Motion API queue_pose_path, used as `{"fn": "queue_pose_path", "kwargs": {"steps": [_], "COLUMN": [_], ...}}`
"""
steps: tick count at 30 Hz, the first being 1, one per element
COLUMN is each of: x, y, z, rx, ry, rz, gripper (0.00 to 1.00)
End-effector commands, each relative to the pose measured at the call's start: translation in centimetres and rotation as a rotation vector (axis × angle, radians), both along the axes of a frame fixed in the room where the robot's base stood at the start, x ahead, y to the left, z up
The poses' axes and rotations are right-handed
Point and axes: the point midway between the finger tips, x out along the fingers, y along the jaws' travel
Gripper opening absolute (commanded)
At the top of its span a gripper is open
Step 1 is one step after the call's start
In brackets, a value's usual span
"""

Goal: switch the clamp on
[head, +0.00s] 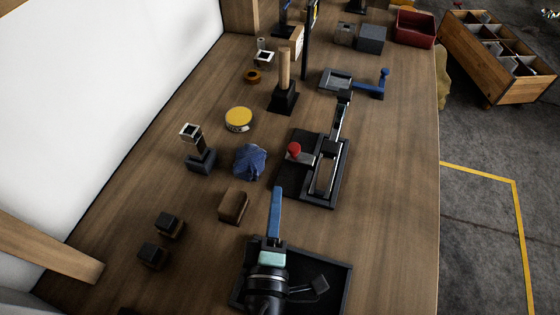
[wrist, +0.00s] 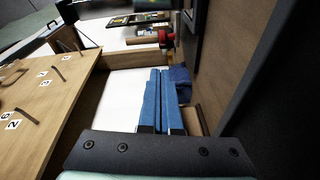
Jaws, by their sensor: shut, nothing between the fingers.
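The clamp appears to be the device on a black base plate (head: 332,196), with a metal frame and a red knob (head: 294,150) on its left side. It lies right of the middle of the bench in the head view. A red part (wrist: 166,38), perhaps the same knob, shows beyond the fingertips in the wrist view. My gripper (head: 277,190) has long blue fingers and is above the bench, in front of the clamp and apart from the red knob in the picture. In the wrist view my gripper (wrist: 160,72) has its two blue fingers together with nothing between them.
A crumpled blue cloth (head: 250,161) and a brown block (head: 233,204) lie left of the clamp. A black tray (head: 343,286) is beneath my arm. A grey vise with a blue handle (head: 368,89) stands behind. The bench's right strip (head: 400,190) is clear.

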Motion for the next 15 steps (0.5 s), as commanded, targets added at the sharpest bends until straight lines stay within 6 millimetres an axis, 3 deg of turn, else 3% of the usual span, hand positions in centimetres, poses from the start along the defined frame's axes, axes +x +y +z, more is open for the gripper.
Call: {"fn": "queue_pose_path", "kwargs": {"steps": [10,15], "x": [-0.09,0.81], "y": [0.06,-0.04], "z": [-0.20,-0.03], "rx": [-0.007,-0.007], "ry": [0.004,0.004], "rz": [0.002,0.001], "gripper": [0.00,0.00]}}
